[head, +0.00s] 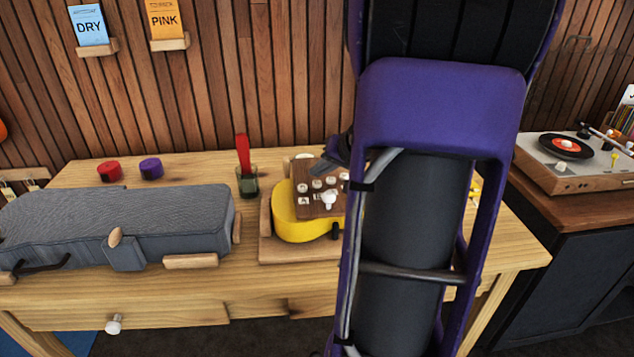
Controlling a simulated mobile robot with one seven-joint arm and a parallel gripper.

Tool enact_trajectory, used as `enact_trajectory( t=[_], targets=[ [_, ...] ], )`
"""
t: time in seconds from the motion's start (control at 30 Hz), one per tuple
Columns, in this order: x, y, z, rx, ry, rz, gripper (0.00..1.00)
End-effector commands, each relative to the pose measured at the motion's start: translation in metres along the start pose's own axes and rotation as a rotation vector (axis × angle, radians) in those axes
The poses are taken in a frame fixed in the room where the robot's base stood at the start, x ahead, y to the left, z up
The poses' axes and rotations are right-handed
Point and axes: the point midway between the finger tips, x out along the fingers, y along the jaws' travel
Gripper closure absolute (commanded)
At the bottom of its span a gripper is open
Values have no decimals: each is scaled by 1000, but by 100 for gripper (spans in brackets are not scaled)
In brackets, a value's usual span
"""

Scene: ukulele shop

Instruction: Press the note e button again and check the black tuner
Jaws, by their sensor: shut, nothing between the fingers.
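A brown wooden button board (314,208) with several pale round buttons lies over the yellow ukulele body (291,228). One label looks like an A; the other letters are too small to read, so I cannot tell which button is note e. My gripper (332,156) shows only as a dark grey piece at the board's back right edge, beside my purple arm. It is shut and empty. My arm hides the board's right side and the ukulele's middle. A bit of yellow (474,189) shows right of my arm. I cannot see the black tuner.
A grey instrument case (120,215) lies on wooden supports at the left of the wooden bench (250,283). A record player (585,165) is at the right.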

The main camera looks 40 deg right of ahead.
Motion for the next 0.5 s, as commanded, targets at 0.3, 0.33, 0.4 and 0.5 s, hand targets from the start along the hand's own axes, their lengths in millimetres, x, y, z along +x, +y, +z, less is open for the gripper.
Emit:
enact_trajectory(
  t=[0.3,0.33,0.4,0.5],
  targets=[
    [5,4,4,0,0,0,100],
    [6,4,4,0,0,0,100],
    [6,5,5,0,0,0,100],
    [6,4,4,0,0,0,100]
  ],
)
